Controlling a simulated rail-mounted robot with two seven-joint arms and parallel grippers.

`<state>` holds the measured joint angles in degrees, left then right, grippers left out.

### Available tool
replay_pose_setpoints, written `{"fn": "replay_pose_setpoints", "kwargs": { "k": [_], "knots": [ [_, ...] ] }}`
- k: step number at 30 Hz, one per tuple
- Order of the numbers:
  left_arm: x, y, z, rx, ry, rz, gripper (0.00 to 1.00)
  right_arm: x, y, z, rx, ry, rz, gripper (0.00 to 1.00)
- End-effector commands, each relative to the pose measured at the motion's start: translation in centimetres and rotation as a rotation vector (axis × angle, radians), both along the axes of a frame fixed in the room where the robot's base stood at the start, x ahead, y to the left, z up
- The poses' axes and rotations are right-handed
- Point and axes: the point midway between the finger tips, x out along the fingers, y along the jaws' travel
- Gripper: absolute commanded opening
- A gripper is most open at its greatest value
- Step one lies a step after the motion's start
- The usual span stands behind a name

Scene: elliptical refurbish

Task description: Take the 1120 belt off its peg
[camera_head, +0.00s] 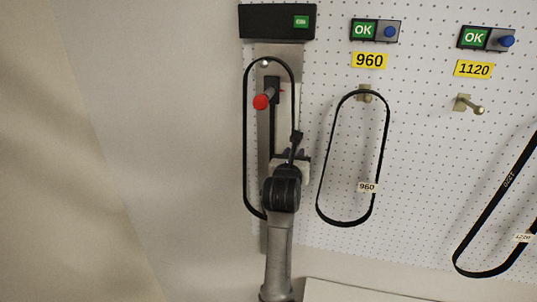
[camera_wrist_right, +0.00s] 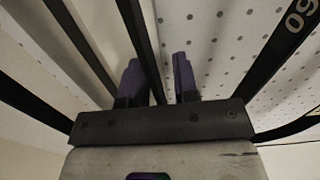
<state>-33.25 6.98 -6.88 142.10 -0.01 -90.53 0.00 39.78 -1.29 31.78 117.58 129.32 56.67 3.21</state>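The yellow 1120 sign (camera_head: 474,69) is at the upper right of the head view. The peg (camera_head: 467,104) below it is bare. A black belt (camera_head: 246,150) with no readable number is looped on the fixture with the red handle (camera_head: 261,102). My right gripper (camera_head: 296,146) is at this belt's lower right side. In the right wrist view my right gripper (camera_wrist_right: 160,82) has its purple fingers apart, with a black belt strand (camera_wrist_right: 140,40) passing between them. My left gripper is out of view.
The 960 belt (camera_head: 319,180) hangs on its peg (camera_head: 365,93), close to the right of my arm. Another belt (camera_head: 490,208), its tag seemingly 1220, is cut off at the right edge. A light surface (camera_head: 345,290) lies below the pegboard. Open wall is at left.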

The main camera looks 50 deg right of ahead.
Motion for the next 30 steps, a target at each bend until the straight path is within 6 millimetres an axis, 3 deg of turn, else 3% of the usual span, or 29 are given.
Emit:
{"fn": "replay_pose_setpoints", "kwargs": {
  "k": [8,23,30],
  "knots": [
    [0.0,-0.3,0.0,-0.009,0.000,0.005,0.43,0.0,0.0,0.0,0.000,0.000,0.000,0.01],
    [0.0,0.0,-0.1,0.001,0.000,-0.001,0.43,0.0,0.1,0.1,-0.001,-0.002,0.000,0.00],
    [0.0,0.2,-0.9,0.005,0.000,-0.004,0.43,-0.1,0.4,1.7,-0.003,-0.006,-0.001,0.00]
  ]
}}
